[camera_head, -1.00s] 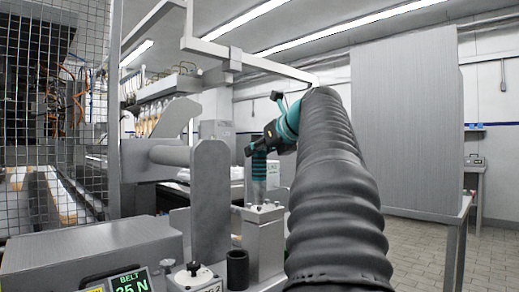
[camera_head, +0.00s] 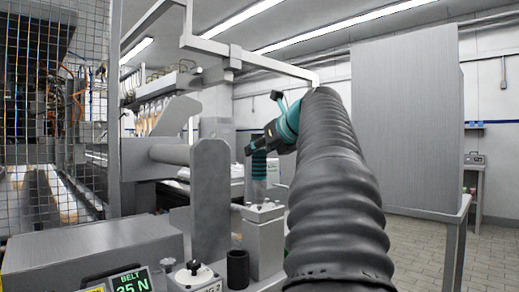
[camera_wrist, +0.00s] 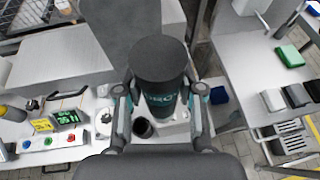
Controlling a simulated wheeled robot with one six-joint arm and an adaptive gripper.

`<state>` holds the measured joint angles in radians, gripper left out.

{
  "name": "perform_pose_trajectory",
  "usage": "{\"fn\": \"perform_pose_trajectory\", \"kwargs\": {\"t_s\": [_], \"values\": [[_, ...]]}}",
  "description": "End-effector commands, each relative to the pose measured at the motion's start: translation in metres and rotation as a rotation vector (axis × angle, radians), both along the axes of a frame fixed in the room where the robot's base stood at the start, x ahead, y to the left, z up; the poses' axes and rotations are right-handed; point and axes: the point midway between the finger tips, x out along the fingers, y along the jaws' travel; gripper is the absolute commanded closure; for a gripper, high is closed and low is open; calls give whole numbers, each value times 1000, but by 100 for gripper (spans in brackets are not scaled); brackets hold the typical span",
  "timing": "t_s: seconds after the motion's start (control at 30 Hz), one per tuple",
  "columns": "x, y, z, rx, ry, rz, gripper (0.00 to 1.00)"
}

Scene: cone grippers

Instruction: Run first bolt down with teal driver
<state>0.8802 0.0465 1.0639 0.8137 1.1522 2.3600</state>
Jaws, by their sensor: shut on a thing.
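The teal driver (camera_head: 258,165) is a dark cylinder with teal bands and lettering. It stands upright above a grey metal block (camera_head: 264,240) in the head view. In the wrist view the driver (camera_wrist: 158,65) shows its black end to the camera. My gripper (camera_wrist: 160,97) has a finger on each side of the driver and is shut on it. My gripper also shows in the head view (camera_head: 257,149), at the driver's top. Small bolt heads (camera_head: 262,208) show on the block's top. The driver's tip and the bolt under it cannot be made out.
A tall grey plate (camera_head: 210,200) stands just left of the block. A black cup (camera_head: 237,268) and a white knob unit (camera_head: 194,275) are in front. A belt display (camera_head: 130,283) reads 35 N. A side table with several blocks (camera_wrist: 290,56) is at right in the wrist view.

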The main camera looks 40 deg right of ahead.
Motion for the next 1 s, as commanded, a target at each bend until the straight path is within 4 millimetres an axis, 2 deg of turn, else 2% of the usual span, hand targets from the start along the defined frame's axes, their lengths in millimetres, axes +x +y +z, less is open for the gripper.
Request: {"fn": "perform_pose_trajectory", "kwargs": {"t_s": [1.0], "values": [[0, 0, -10, -1, -2, 0, 100]]}}
